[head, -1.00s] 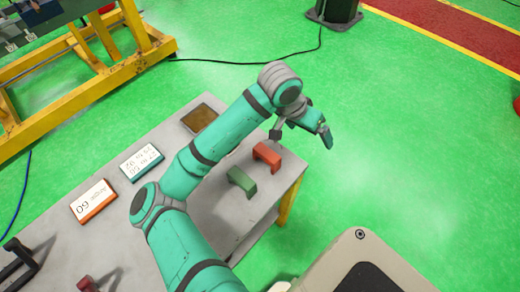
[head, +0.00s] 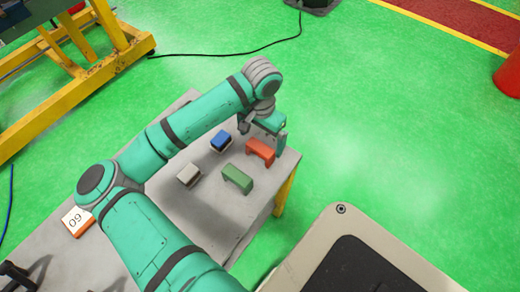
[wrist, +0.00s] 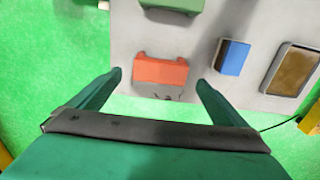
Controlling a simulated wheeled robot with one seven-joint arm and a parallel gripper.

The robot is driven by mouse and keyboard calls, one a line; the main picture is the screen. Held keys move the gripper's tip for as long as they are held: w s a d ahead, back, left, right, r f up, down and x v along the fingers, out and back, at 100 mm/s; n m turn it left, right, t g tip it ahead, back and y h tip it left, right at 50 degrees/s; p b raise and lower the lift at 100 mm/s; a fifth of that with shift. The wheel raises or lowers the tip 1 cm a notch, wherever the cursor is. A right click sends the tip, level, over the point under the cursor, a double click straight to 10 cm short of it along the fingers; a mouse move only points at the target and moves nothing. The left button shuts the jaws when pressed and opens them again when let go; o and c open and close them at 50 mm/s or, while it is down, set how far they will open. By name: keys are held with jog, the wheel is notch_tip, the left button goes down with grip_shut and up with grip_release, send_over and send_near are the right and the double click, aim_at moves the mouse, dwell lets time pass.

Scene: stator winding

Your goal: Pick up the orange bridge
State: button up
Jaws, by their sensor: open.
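The orange bridge (head: 261,150) is a red-orange block standing near the right end of the grey table. In the wrist view the orange bridge (wrist: 160,71) lies between the two spread fingers, with a gap on each side. My gripper (head: 263,138) is open and empty, pointing down above the orange bridge, and partly covers it in the head view. The fingers also show in the wrist view (wrist: 159,80). I cannot tell the exact height left between fingertips and bridge.
A green bridge (head: 238,178) stands close by the orange one. A blue block (head: 221,140) and a whitish block (head: 189,174) lie to the left. A brown-filled tray (wrist: 291,70) shows in the wrist view. The table edge is close to the orange bridge.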

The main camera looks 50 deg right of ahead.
aim_at(260, 147)
notch_tip(260, 147, down, 5)
jog(key=shift+a, duration=0.15)
jog(key=c, duration=1.3)
